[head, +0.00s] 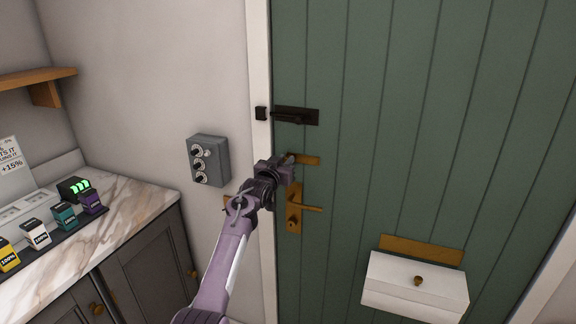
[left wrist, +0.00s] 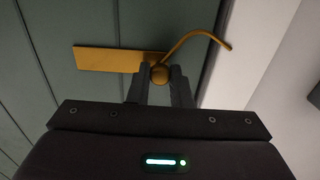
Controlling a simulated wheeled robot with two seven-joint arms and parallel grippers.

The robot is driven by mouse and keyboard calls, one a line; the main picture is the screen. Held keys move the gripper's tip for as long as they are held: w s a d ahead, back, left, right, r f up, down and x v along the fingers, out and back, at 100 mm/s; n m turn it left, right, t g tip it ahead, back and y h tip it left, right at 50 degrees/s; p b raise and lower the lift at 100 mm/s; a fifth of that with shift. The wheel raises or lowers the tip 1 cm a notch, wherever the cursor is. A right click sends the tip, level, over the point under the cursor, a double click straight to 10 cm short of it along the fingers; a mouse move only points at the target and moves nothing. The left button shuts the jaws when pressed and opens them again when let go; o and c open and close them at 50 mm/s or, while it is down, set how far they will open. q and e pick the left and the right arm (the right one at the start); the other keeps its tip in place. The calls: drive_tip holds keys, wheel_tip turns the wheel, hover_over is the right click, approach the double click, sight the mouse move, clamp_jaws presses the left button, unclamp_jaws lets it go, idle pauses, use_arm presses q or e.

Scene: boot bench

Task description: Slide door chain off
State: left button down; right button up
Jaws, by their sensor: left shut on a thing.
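The green door (head: 400,90) carries a brass chain plate (head: 308,160), which also shows in the left wrist view (left wrist: 105,60). My left gripper (head: 289,162) is at the plate's left end, near the white door frame. In the left wrist view my left gripper (left wrist: 159,88) is shut on the round brass chain knob (left wrist: 159,74), at the plate's frame-side end. The brass door chain (left wrist: 193,37) curves from there toward the frame. I cannot tell whether the knob sits in the plate's slot. My right gripper is not in view.
A dark bolt (head: 296,116) is above the plate and a brass lever handle (head: 295,208) below it. A white box (head: 415,288) with a knob is at lower right. A grey switch box (head: 208,160) is on the left wall, above a marble counter (head: 130,210).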

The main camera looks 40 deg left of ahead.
use_arm(q)
drive_tip(key=shift+a+r, duration=0.1)
drive_tip(key=shift+a, duration=0.05)
drive_tip(key=c, duration=1.6)
unclamp_jaws()
drive_tip(key=shift+a, duration=0.1)
drive_tip(key=o, duration=0.3)
drive_tip(key=shift+s, duration=0.35)
drive_tip(key=b+v, duration=0.2)
drive_tip(key=v, duration=0.5)
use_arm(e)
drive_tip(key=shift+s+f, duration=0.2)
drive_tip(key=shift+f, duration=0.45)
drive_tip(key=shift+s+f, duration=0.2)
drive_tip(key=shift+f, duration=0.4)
use_arm(q)
drive_tip(key=shift+s, duration=0.1)
